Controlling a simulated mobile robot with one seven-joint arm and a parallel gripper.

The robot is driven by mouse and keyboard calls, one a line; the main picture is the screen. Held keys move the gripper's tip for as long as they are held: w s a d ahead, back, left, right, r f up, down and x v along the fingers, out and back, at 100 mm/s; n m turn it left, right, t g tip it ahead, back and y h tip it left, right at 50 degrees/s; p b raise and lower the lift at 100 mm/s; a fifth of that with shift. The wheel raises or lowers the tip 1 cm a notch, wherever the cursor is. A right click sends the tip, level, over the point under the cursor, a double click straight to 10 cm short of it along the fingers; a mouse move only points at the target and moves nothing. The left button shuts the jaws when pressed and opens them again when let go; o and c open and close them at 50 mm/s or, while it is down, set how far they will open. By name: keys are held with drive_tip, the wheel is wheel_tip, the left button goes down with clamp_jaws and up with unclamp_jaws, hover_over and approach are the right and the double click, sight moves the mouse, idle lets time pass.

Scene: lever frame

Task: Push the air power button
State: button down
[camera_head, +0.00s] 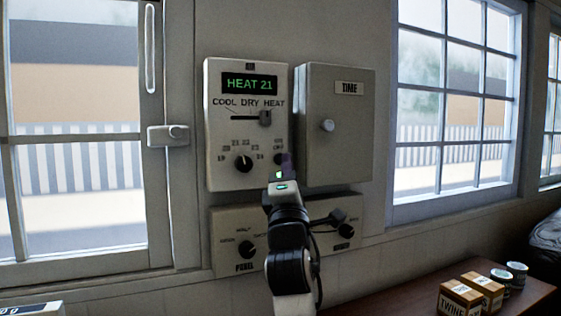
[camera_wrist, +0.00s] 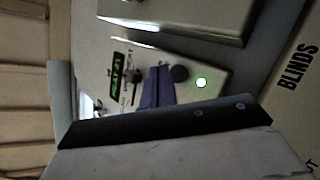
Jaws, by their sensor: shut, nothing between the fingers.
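The air panel (camera_head: 222,126) is a white wall box with a green display reading HEAT 21, a slider at its right end under HEAT, and a temperature dial (camera_head: 243,163). The dark round power button (camera_wrist: 180,73) shows in the wrist view, above a lit green light (camera_head: 279,174) on the panel's lower right. In the wrist view the fingertips (camera_wrist: 159,74) appear just beside the button; contact cannot be told.
A grey TIME box (camera_head: 345,135) stands out to the right of the air panel. A lower PANEL box (camera_head: 225,225) with knobs sits below, partly behind my arm. Windows flank both sides. A table (camera_head: 385,290) with small boxes and cans is at lower right.

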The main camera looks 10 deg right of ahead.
drive_tip(key=s, duration=0.2)
drive_tip(key=s+d, duration=0.1)
drive_tip(key=s, duration=0.1)
drive_tip(key=shift+s, duration=0.25)
drive_tip(key=c, duration=2.1)
unclamp_jaws()
